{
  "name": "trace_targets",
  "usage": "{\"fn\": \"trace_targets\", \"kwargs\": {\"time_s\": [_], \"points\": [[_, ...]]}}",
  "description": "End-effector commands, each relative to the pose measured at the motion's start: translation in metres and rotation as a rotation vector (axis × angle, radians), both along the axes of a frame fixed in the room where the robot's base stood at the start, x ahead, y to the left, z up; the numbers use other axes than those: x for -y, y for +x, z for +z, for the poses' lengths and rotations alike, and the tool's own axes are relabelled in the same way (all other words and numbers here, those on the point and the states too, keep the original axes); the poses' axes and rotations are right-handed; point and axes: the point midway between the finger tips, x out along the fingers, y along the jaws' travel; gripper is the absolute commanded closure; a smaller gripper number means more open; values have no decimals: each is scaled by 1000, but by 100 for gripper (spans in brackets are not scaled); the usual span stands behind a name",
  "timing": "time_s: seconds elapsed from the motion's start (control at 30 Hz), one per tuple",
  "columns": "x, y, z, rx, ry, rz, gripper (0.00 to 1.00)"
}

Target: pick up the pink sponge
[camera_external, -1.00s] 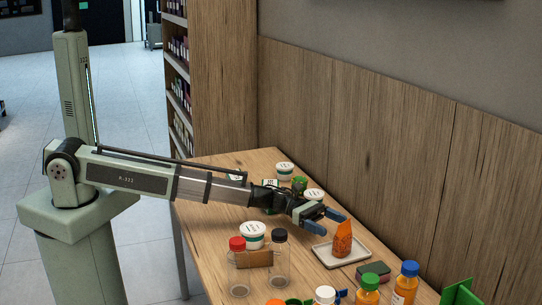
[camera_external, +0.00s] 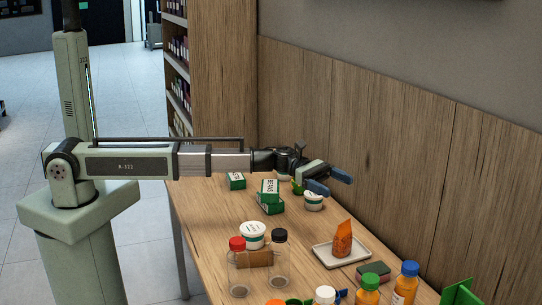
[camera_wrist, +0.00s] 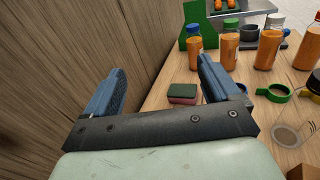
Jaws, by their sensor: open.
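The sponge (camera_external: 373,272) is a small block with a dark green top and a pink side. It lies on the wooden table near the right edge, beside the white tray and the bottles. It also shows in the wrist view (camera_wrist: 183,94), between my fingers but well beyond them, nearer the right finger. My gripper (camera_external: 331,182) is open and empty. It is raised above the table, behind the tray and apart from the sponge. Both blue fingers also show in the wrist view.
A white tray (camera_external: 325,256) with an orange pouch (camera_external: 342,239) stands beside the sponge. Orange bottles (camera_external: 407,284) stand in front of it. Two clear jars (camera_external: 279,262), white tubs and green boxes (camera_external: 270,203) are farther left. A wooden wall (camera_external: 400,150) runs along the back.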

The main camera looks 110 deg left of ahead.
Motion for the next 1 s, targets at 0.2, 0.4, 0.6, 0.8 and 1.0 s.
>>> {"fn": "trace_targets", "kwargs": {"time_s": [0.2, 0.4, 0.6, 0.8, 1.0], "points": [[32, 37, -12, -24, 274, -166, 11], [65, 70, -28, -53, 609, -390, 11], [90, 103, -43, -101, 1002, -692, 11], [98, 129, -40, -179, 1336, -1004, 11], [97, 143, -23, -262, 1542, -1236, 11]]}}
